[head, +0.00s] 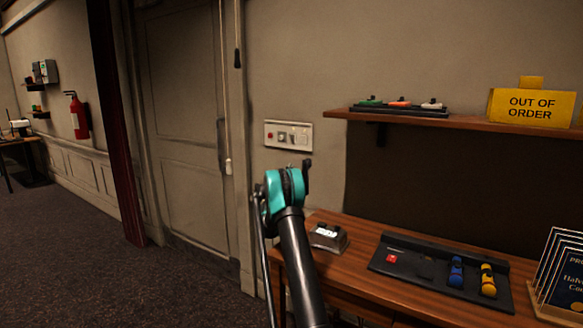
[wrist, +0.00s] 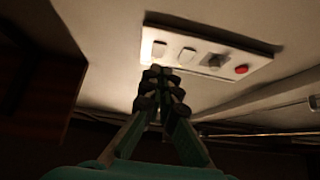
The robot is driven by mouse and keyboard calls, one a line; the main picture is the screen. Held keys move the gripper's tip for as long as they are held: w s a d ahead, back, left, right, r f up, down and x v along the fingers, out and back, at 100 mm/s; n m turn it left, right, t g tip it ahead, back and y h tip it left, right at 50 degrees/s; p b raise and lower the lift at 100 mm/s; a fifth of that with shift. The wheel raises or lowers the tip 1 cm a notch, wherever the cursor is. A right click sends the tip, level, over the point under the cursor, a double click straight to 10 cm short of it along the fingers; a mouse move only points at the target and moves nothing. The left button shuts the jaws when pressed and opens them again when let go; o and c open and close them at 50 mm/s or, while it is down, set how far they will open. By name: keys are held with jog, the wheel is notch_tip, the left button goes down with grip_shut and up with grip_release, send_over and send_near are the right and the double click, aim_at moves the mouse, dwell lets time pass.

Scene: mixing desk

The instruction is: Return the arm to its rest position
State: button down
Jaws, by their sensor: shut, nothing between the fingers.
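My arm (head: 297,250) rises from the bottom of the head view, with a teal joint at its upper end, in front of the wall beside the door. My gripper (wrist: 157,85) shows in the wrist view with its dark fingertips together and nothing between them. In the head view the fingers are mostly hidden behind the teal joint. A white wall panel with switches and a red button (head: 288,135) is just above the arm's end. It also shows in the wrist view (wrist: 208,52), beyond the fingertips. I cannot tell whether the fingertips touch it.
A wooden desk (head: 345,275) at right holds a small grey switch box (head: 328,237), a black console (head: 440,270) and a leaflet stand (head: 562,275). A shelf (head: 460,122) above bears a black tray and a yellow sign (head: 531,107). Carpet (head: 130,285) at left is clear.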

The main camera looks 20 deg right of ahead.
dwell(0.4)
jog(key=a+r+n+t+y, duration=0.5)
jog(key=a+n+y, duration=0.3)
jog(key=a+y, duration=0.3)
jog(key=s+a+f+n+g+y, duration=0.35)
jog(key=s+a+y, duration=0.55)
jog(key=s, duration=0.3)
jog(key=s+a+f+g, duration=0.1)
jog(key=s+f+g, duration=0.3)
jog(key=s, duration=1.2)
jog(key=s+a+f+g, duration=0.2)
jog(key=s+f+g, duration=0.2)
jog(key=s+f, duration=0.7)
jog(key=s+a+f+m+g, duration=0.1)
jog(key=s+f+g, duration=0.4)
jog(key=s, duration=1.6)
notch_tip(320, 180, down, 4)
jog(key=shift+s+a+r, duration=0.2)
jog(key=shift+a, duration=0.25)
jog(key=shift+w+a, duration=0.1)
